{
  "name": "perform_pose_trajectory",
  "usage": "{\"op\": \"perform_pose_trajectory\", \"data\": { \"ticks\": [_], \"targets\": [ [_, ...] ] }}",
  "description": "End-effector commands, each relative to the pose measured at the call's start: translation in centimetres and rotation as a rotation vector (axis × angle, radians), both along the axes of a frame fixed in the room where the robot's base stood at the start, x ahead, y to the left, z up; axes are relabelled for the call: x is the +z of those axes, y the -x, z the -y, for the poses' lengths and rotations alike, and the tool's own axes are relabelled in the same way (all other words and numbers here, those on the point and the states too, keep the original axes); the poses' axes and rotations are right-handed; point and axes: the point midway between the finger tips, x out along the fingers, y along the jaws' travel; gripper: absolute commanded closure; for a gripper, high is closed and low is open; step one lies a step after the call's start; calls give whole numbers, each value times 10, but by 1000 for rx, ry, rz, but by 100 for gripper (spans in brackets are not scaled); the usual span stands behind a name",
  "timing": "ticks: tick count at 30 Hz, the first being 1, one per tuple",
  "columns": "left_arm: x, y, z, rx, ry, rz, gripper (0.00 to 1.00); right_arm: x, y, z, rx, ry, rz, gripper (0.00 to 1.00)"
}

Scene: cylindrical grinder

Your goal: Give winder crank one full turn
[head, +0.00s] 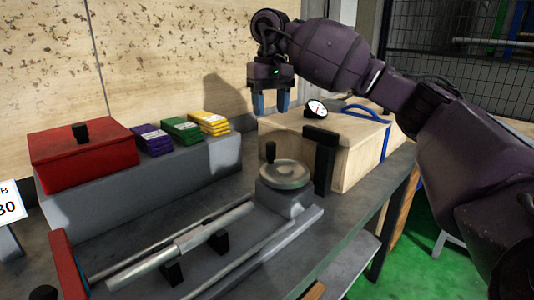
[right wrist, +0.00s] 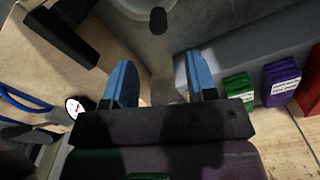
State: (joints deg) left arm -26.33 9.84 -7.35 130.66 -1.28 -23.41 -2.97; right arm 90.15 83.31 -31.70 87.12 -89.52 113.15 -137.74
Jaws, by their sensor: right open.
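The winder crank (head: 285,174) is a round grey handwheel with a black upright knob (head: 270,152) at its far-left rim. It sits on a grey block at the right end of the grinder bed. In the right wrist view part of the crank (right wrist: 132,6) and its knob (right wrist: 158,20) show at the top edge. My right gripper (head: 271,104) points down with its blue fingers apart and empty. It is above and behind the crank, touching nothing that I can see. The fingers also show in the right wrist view (right wrist: 160,66). My left gripper is not in view.
A wooden box (head: 345,150) with a dial gauge (head: 316,108), a black bracket (head: 320,160) and a blue cable stands right of the crank. A red box (head: 82,152) and purple, green and yellow packs (head: 181,130) sit on a grey ledge. A metal rod (head: 180,246) lies in front.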

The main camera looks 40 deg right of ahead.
Motion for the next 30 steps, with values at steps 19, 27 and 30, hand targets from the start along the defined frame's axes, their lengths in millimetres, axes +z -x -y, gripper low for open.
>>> {"op": "perform_pose_trajectory", "data": {
  "ticks": [19,27,30],
  "targets": [
    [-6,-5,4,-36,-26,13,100,-87,1,2,2,8,-7,48],
    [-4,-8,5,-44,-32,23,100,-105,1,2,2,7,-2,48],
    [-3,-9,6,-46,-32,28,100,-106,1,2,2,6,0,48]
  ]
}}
